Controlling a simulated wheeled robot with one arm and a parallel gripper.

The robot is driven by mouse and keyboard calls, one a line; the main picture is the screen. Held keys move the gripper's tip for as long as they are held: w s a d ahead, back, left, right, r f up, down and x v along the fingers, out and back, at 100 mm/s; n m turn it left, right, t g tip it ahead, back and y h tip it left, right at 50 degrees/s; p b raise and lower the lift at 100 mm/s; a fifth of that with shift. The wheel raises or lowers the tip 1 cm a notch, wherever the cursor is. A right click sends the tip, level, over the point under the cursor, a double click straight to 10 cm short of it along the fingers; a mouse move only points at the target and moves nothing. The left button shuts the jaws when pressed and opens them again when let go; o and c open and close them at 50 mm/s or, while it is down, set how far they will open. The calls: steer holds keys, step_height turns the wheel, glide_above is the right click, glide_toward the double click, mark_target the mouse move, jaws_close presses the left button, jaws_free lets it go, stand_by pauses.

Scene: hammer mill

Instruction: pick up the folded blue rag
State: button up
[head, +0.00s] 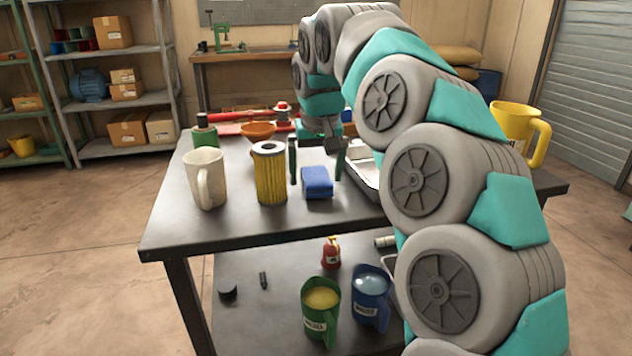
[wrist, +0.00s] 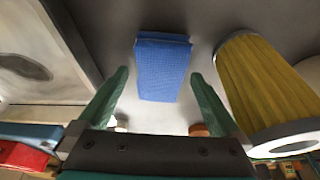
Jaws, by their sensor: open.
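The folded blue rag (head: 317,182) lies on the dark table top, right of the yellow pleated filter. In the wrist view the rag (wrist: 162,67) shows at upper middle, ahead of and between the two green fingers. My gripper (head: 318,160) is open and empty, with its fingers pointing down just behind the rag in the head view. In the wrist view the gripper (wrist: 158,85) has its fingertips apart on either side of the rag's near end. I cannot tell the exact height of the fingertips above the table.
The yellow filter (head: 271,174) stands close left of the rag, and it looms at right in the wrist view (wrist: 262,85). A white mug (head: 206,178) stands further left. A metal tray (head: 363,176) lies close on the right. An orange bowl (head: 258,131) is behind.

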mark_target(316, 172)
steer(key=shift+f, duration=0.1)
steer(key=c, duration=1.4)
steer(key=shift+r, duration=2.05)
steer(key=s+d+b, duration=0.1)
steer(key=s+d, duration=0.2)
steer(key=s, duration=0.4)
steer(key=s+d+r+b, duration=0.1)
steer(key=s+d, duration=0.2)
steer(key=s, duration=0.4)
steer(key=shift+s+d+r, duration=0.2)
steer(key=shift+s+d, duration=0.1)
